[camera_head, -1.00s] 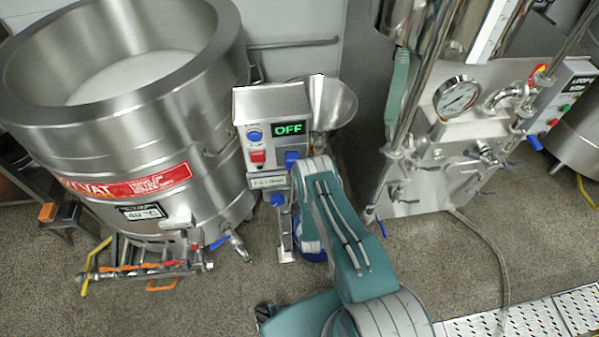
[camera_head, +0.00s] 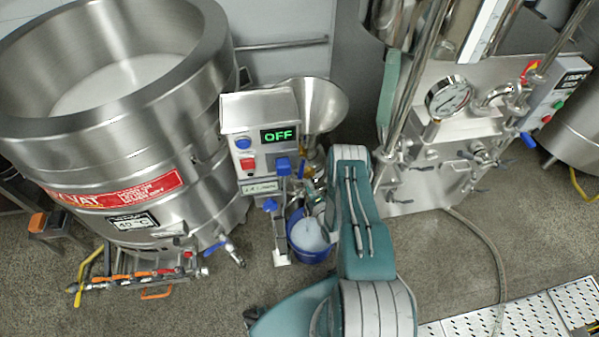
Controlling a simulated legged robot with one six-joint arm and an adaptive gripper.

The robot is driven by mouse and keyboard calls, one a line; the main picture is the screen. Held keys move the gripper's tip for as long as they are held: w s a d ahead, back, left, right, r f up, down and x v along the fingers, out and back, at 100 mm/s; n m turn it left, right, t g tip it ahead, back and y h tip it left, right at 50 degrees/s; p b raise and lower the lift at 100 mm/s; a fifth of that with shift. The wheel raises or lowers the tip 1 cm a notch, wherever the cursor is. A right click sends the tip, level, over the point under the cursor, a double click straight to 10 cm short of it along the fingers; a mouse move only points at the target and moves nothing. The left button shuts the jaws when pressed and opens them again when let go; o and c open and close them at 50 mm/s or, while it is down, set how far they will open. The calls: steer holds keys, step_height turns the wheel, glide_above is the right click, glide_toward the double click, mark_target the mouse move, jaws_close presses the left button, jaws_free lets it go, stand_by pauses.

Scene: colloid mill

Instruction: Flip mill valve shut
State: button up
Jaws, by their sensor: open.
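The colloid mill is a steel control box (camera_head: 262,135) with a green OFF display, a blue knob and a red switch. A steel funnel hopper (camera_head: 322,100) stands behind it. A blue handle (camera_head: 283,166) sticks out at the box's lower right, and another small blue handle (camera_head: 270,205) sits below the label. I cannot tell for sure which is the mill valve, or its position. My gripper is not visible; my teal arm rises just right of the mill and hides what lies behind it.
A blue bucket (camera_head: 308,250) with pale contents stands on the floor beside the mill's leg. A large steel vat (camera_head: 120,130) with pipes and valves is at left. A steel machine with a gauge (camera_head: 449,98) is at right. A hose (camera_head: 493,255) runs over the floor.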

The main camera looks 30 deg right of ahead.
mark_target(301, 171)
steer(key=w, duration=0.7)
steer(key=shift+w+d, duration=0.15)
steer(key=shift+w, duration=0.15)
jaws_close()
